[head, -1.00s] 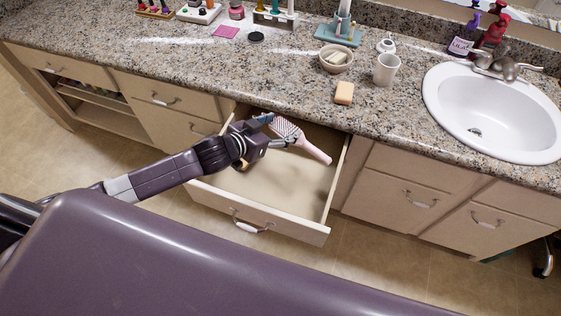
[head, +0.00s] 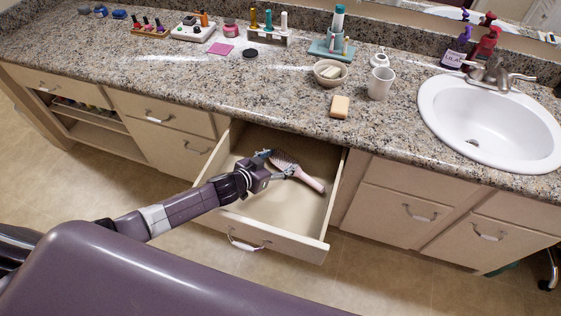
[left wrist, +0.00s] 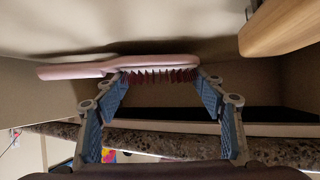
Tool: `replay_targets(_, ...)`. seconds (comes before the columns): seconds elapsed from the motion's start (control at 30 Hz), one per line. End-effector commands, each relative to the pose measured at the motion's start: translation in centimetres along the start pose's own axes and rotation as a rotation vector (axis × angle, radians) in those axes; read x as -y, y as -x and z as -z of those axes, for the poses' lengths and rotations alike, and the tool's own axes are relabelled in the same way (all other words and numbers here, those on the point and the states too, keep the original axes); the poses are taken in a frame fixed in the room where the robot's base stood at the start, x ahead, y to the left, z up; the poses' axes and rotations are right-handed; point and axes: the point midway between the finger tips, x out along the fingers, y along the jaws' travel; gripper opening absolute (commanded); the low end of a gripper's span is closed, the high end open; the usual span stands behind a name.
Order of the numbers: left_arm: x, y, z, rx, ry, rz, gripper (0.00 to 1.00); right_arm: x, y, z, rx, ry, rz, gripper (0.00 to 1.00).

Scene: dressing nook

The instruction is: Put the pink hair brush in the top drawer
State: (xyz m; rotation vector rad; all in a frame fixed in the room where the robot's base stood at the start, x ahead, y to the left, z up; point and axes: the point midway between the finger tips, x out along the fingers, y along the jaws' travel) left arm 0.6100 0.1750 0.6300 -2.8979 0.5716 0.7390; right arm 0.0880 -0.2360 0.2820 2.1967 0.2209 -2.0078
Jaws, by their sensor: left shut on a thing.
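The pink hair brush (head: 311,183) is inside the open top drawer (head: 246,222), low over its pale floor. My left gripper (head: 279,167) reaches into the drawer and is shut on the brush near its bristle end. The handle points to the right and toward the drawer front. In the left wrist view the brush (left wrist: 150,63) lies across the fingertips (left wrist: 160,82), bristles toward the gripper, with a shadow close beside it. I cannot tell whether it touches the floor. My right gripper is not in view.
A wooden thing (left wrist: 285,22) shows near the brush in the left wrist view. The drawer's side walls and the counter edge bound the space. On the counter are a soap bar (head: 340,106), a bowl (head: 329,77), a white cup (head: 380,84) and a sink (head: 490,125).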

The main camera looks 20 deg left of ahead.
Motion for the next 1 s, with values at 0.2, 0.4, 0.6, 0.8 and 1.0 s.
replay_targets(0.2, 0.1, -1.0, -0.8, 0.0, 0.001, 0.0, 0.38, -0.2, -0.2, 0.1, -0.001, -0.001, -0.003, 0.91)
replay_targets(0.4, 0.1, -1.0, -0.8, 0.0, 0.001, -0.001, 0.38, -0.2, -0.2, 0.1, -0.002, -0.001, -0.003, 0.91)
replay_targets(0.6, 0.1, -1.1, -1.1, 0.001, 0.001, 0.0, 0.72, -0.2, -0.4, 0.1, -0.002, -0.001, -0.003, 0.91)
replay_targets(0.8, 0.1, -1.1, -1.1, 0.001, 0.001, 0.0, 0.81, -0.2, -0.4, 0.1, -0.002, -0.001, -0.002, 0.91)
replay_targets(1.0, 0.1, -0.9, -0.8, 0.0, 0.0, 0.0, 0.81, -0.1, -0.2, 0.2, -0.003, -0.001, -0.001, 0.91)
